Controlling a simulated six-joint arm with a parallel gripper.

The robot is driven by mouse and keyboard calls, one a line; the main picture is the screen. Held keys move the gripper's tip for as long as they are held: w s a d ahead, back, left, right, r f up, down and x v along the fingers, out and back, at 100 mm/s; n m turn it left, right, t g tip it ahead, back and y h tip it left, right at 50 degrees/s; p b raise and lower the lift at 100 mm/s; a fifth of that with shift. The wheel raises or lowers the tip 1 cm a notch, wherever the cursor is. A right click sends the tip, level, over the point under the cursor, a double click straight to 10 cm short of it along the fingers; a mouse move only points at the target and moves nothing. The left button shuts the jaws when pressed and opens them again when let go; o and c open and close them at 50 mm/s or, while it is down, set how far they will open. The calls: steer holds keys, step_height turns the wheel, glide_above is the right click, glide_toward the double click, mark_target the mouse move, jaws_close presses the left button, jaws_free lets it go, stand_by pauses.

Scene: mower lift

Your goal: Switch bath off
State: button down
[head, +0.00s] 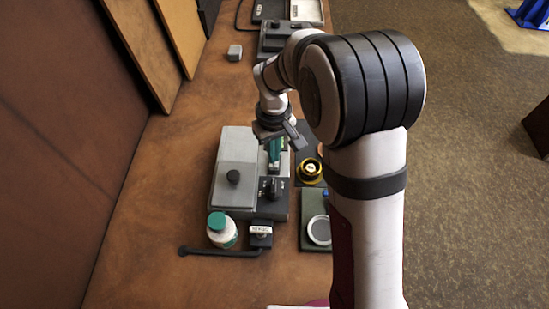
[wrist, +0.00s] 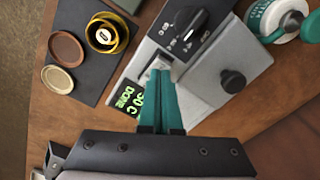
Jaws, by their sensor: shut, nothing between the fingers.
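The bath is a grey box with a pale lid (head: 237,150) and a black lid knob (head: 233,177). It stands on the bench in the head view, and its lid also shows in the wrist view (wrist: 215,75). Its dark control strip carries a black dial (head: 270,187), seen closer in the wrist view (wrist: 187,23). A green-lit display (wrist: 128,100) reads "DONE" and a temperature, partly covered by my fingers. My gripper (wrist: 158,70) has teal fingers, shut and empty, over the control panel between dial and display. The fingertips hide what lies beneath them; I cannot tell whether they touch.
A white bottle with a teal cap (head: 222,230) and a black rod (head: 215,251) lie near the bath's front. A yellow ring (wrist: 107,33) and brown disc (wrist: 66,50) rest on a dark mat. More equipment (head: 276,38) stands farther back. The bench left of the bath is clear.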

steer(key=shift+f, duration=0.95)
stand_by(0.3)
steer(key=shift+r, duration=3.5)
steer(key=s+d+r+m, duration=0.5)
steer(key=s+d+r, duration=0.1)
steer(key=s, duration=0.4)
steer(key=s+d+m+y, duration=0.1)
steer(key=s+m, duration=0.5)
steer(key=s, duration=0.9)
steer(key=shift+d+r+m+y, duration=0.15)
steer(key=shift+d+m+y, duration=0.2)
steer(key=shift+d, duration=0.55)
steer(key=c, duration=1.5)
jaws_free()
steer(key=shift+c, duration=0.2)
